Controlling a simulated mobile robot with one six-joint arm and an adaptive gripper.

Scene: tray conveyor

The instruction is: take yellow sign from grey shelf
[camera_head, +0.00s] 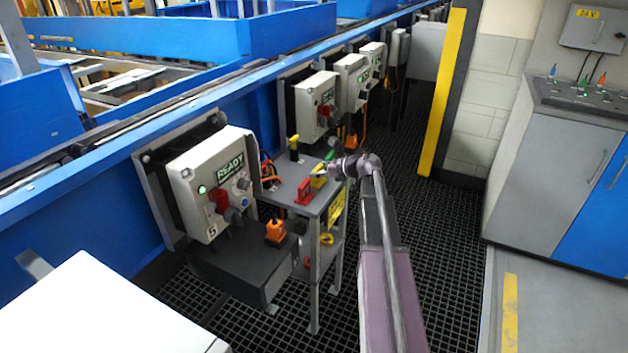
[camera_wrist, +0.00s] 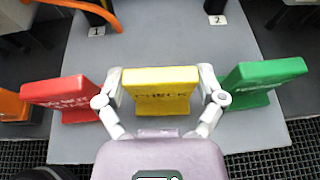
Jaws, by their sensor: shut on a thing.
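The yellow sign (camera_wrist: 160,90) stands between the two fingers of my gripper (camera_wrist: 160,76) in the wrist view, with a finger at each side edge. My gripper is shut on it. Its lettering is dark and partly readable. In the head view the sign (camera_head: 318,170) shows small at the tip of my gripper (camera_head: 329,170), over the top of the grey shelf (camera_head: 323,198). I cannot tell whether its base touches the shelf. The shelf top (camera_wrist: 180,40) fills most of the wrist view.
A red sign (camera_wrist: 62,98) stands left of my gripper and a green sign (camera_wrist: 262,82) right, both close to the fingers. A grey control box (camera_head: 212,185) is mounted left of the shelf. The grated floor (camera_head: 440,240) right of my arm is clear.

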